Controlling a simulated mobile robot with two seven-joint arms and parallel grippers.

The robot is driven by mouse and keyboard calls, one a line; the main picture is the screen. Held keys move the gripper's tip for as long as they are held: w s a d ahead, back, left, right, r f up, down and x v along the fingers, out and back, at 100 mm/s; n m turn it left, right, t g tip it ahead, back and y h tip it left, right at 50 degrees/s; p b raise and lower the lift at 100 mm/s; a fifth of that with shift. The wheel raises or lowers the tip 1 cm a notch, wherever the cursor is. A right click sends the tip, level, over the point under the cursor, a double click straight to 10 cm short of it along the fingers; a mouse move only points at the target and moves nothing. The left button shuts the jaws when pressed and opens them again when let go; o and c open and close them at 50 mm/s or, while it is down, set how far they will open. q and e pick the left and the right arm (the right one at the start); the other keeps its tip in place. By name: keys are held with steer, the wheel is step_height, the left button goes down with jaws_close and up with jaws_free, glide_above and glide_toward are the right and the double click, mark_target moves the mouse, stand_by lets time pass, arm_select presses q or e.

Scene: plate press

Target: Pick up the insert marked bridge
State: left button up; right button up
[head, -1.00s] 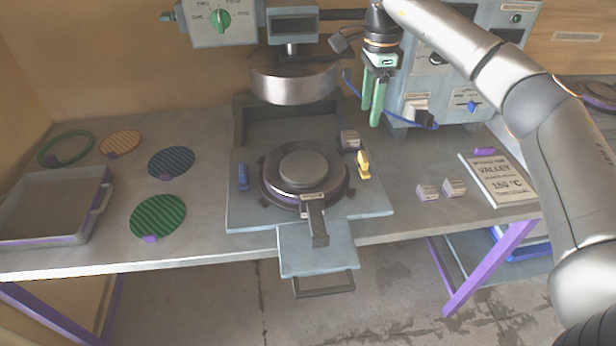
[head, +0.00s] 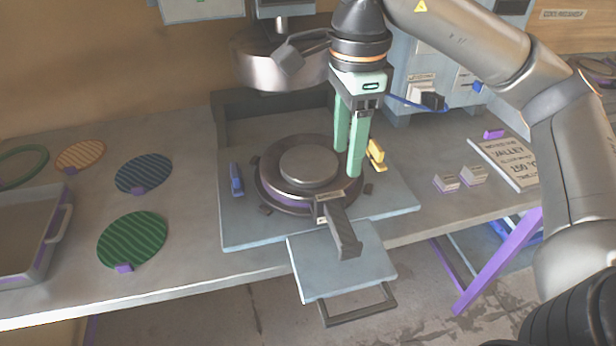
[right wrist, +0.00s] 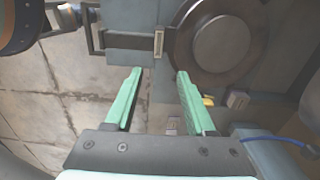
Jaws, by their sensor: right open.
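Two small grey-white inserts stand on the table right of the press, a left one (head: 446,182) and a right one (head: 473,175). Their labels are too small to read, so I cannot tell which is marked bridge. A similar grey block (right wrist: 237,99) shows in the right wrist view beside the yellow latch (head: 376,155); in the head view it is hidden behind my fingers. My right gripper (head: 347,163) is open and empty, pointing down over the right side of the press's round plate (head: 308,165). It also shows in the right wrist view (right wrist: 158,75). My left gripper is not in view.
The press head (head: 275,70) hangs behind and left of my right gripper. A plate handle (head: 343,235) sticks out toward the front. A blue latch (head: 236,180) is at the left. A sign (head: 508,160) lies right of the inserts. Discs and a tray (head: 62,240) fill the left.

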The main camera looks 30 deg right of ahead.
mark_target(343, 193)
steer(key=f+b, duration=0.1)
steer(key=f, duration=0.8)
steer(key=shift+s+f, duration=0.15)
steer(key=shift+s, duration=0.05)
jaws_close()
stand_by(1.2)
